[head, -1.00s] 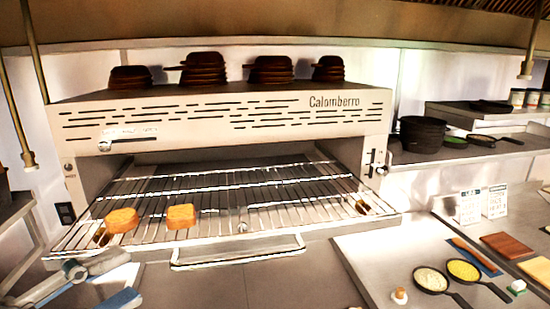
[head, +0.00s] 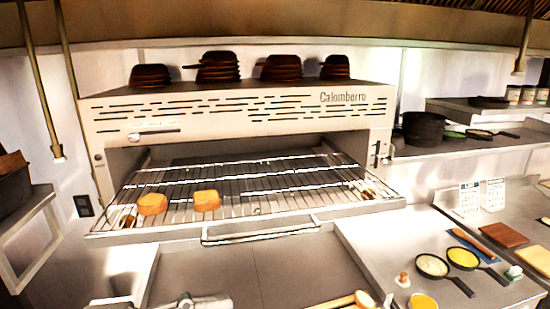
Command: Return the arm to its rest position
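My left gripper or wrist (head: 188,302) shows only as a small grey metal part at the bottom edge of the head view, left of centre. Its fingertips are cut off, so I cannot tell whether it is open or shut. It is well below the oven rack and apart from it. My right gripper is not in view. Two toasted bread pieces (head: 152,204) and (head: 207,200) lie on the front left of the pulled-out wire rack (head: 270,202) of the Calomberro broiler (head: 235,112).
Dark stacked pans (head: 218,68) stand on top of the broiler. A dark pot (head: 423,128) stands on the right shelf.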

